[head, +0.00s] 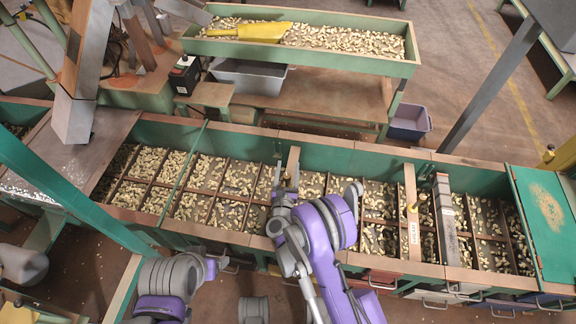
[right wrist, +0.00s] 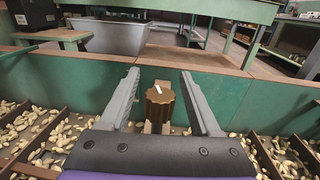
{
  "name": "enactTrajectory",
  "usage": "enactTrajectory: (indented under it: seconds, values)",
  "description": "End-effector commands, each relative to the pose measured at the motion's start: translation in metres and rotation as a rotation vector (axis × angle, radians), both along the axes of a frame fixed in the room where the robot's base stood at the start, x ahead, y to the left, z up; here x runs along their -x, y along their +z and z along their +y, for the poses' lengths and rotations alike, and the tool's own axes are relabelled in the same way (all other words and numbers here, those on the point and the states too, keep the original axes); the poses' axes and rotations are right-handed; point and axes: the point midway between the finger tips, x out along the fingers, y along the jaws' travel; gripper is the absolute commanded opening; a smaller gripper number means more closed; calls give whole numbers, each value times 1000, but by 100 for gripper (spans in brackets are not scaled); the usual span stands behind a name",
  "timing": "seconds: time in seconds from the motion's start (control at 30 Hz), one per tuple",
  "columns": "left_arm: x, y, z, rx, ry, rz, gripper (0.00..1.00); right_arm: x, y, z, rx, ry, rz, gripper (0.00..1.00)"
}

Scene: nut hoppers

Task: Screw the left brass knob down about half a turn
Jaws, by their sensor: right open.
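The left brass knob (right wrist: 160,106) is a dark, ribbed brass cylinder with a white mark on its top. In the right wrist view it stands upright between the two grey fingers of my right gripper (right wrist: 160,82). The fingers are open, with a visible gap on each side of the knob. In the head view my right gripper (head: 285,183) is over the left wooden crossbar (head: 293,160) of the long green hopper, and it hides the knob there. A second brass knob (head: 412,208) sits on the right crossbar (head: 411,185).
The long green hopper (head: 340,158) is divided into compartments of nuts. Its far wall rises close beyond the knob. A grey bin (head: 248,77) and a raised nut tray (head: 350,58) with a yellow scoop (head: 262,32) stand behind. A green lid (head: 548,215) covers the right end.

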Motion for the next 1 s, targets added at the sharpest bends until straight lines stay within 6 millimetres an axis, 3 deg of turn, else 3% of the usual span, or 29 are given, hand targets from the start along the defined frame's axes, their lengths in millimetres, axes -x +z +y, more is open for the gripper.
enactTrajectory:
  seconds: [0.07,0.4,0.43,1.0]
  values:
    - [0,0,0,0,0,0,73,0,0,0,0,0,0,64]
    - [0,0,0,0,0,0,73,0,0,0,0,0,0,3]
    - [0,0,0,0,0,0,73,0,0,0,0,0,0,0]
    - [-1,-8,0,0,0,2,73,0,-1,-2,0,-119,0,0]
